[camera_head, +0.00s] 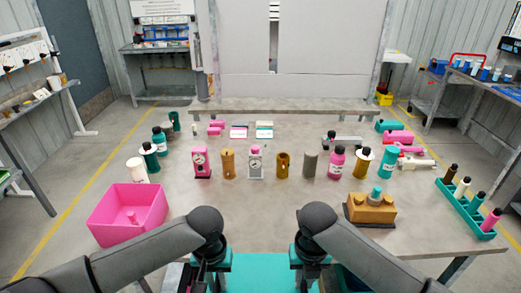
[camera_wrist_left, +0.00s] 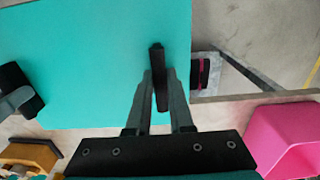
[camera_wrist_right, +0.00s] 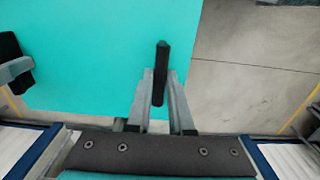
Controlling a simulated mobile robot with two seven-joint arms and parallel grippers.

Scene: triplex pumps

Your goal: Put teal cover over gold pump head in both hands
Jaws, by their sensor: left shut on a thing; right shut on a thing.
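The teal cover (camera_head: 260,262) is a flat-looking box at the bottom middle of the head view, between my two grippers and over the table's near edge. My left gripper (camera_wrist_left: 160,88) is shut on a black handle at one side of the cover. My right gripper (camera_wrist_right: 160,88) is shut on a black handle at the other side. The gold pump head (camera_head: 372,212) stands on a dark base at the right front of the table, with a teal knob (camera_head: 375,193) on top. It is uncovered, to the right of and beyond the cover. The cover's inside is hidden.
A pink bin (camera_head: 125,217) with a pink item inside stands at the left front. A teal rack (camera_head: 467,213) with several bottles is at the right edge. Several bottles, gauges and cylinders stand in a row across the middle. The table between this row and the cover is clear.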

